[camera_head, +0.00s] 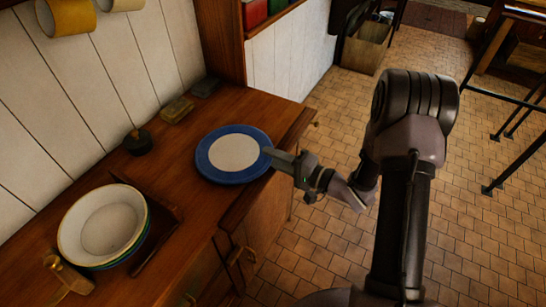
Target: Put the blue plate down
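The blue plate (206,161) has a wide blue rim and a pale centre. It is level over the wooden counter (190,205), near the counter's right edge. My gripper (269,153) comes in from the right, with its fingers at the plate's right rim, and appears shut on that rim. The lower finger is hidden. I cannot tell whether the plate's underside touches the counter or is slightly above it.
A stack of bowls or plates (103,222), white on top, stands at the lower left beside a brass tap (62,276). A small black object (137,142) and two small blocks (176,109) lie by the wall. Tiled floor (330,130) lies right of the counter.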

